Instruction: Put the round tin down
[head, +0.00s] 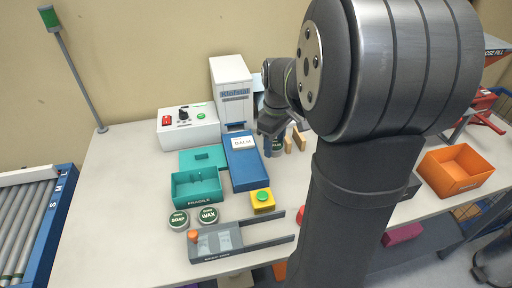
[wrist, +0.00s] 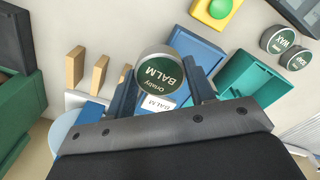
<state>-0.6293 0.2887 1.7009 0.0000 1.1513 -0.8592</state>
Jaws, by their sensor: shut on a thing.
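A round tin (wrist: 160,74) with a dark green lid reading BALM is between the fingers of my gripper (wrist: 162,88) in the wrist view. My gripper is shut on its sides. In the head view the tin (head: 277,146) is partly hidden by my gripper (head: 275,138), just right of the blue tray. The long blue tray (head: 244,172) carries a white BALM label (head: 242,143). In the wrist view the tin overlaps the blue tray (wrist: 198,58) and the label. How high the tin is above the table I cannot tell.
Wooden blocks (head: 298,138) stand right of my gripper. A teal FRAGILE box (head: 197,190), SOAP tin (head: 178,219), WAX tin (head: 208,215), yellow green-button box (head: 262,201) and grey slide (head: 218,242) are in front. A white control box (head: 187,126) and printer (head: 231,85) stand behind.

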